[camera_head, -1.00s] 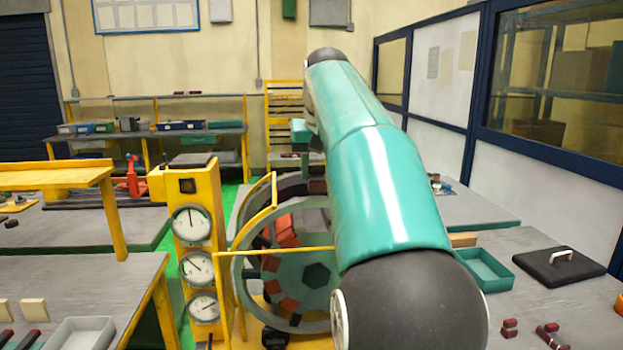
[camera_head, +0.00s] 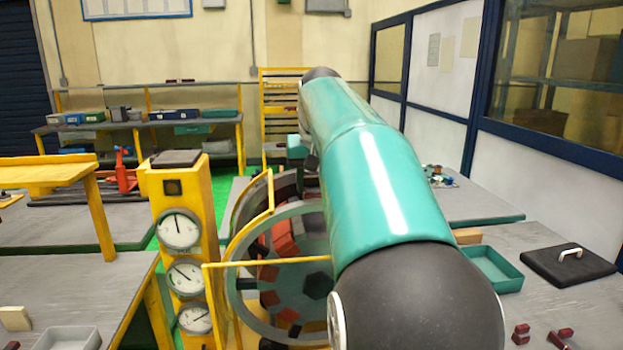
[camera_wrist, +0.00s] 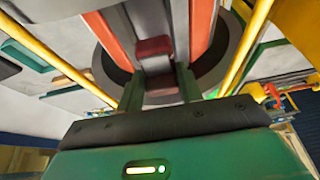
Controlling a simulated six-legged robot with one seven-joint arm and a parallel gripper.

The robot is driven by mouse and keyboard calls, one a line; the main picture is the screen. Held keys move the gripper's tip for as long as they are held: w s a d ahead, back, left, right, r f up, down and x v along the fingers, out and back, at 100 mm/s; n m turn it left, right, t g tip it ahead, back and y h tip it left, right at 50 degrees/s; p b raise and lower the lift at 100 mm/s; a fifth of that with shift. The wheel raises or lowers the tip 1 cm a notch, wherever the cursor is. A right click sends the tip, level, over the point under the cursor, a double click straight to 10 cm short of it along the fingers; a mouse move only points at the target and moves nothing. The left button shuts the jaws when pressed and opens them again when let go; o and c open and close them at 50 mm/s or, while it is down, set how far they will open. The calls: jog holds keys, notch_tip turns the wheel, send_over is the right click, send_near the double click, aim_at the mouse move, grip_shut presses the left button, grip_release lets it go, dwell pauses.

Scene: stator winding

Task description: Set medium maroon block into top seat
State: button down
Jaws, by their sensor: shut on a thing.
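My gripper (camera_wrist: 158,74) shows in the wrist view with two dark green fingers. It is shut on a maroon block (camera_wrist: 153,47) at the fingertips. The block is between orange-red bars (camera_wrist: 203,25) of the stator, inside its dark round ring (camera_wrist: 226,68). I cannot tell whether the block touches a seat. In the head view the stator wheel (camera_head: 240,300) stands upright in a yellow frame, with red-orange and maroon blocks (camera_head: 284,237) around it. My teal arm hides the gripper, the held block and the right side of the wheel there.
A yellow post with round gauges (camera_head: 179,229) stands left of the wheel. A yellow bar (camera_head: 265,262) crosses in front of it. On the right bench are a teal tray (camera_head: 492,270), a black lid (camera_head: 568,265) and maroon blocks (camera_head: 521,334). A grey tray (camera_head: 65,338) is at lower left.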

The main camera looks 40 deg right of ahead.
aim_at(314, 190)
jog(key=shift+s+a+r, duration=0.15)
jog(key=shift+s+r, duration=0.05)
jog(key=shift+s, duration=0.15)
jog(key=shift+w+f, duration=0.25)
jog(key=shift+s, duration=0.25)
jog(key=shift+w+f, duration=0.2)
jog(key=shift+f, duration=0.3)
jog(key=shift+s+f, duration=0.15)
jog(key=shift+f, duration=0.6)
jog(key=shift+f, duration=0.3)
jog(key=c, duration=0.9)
grip_release()
jog(key=shift+f, duration=0.1)
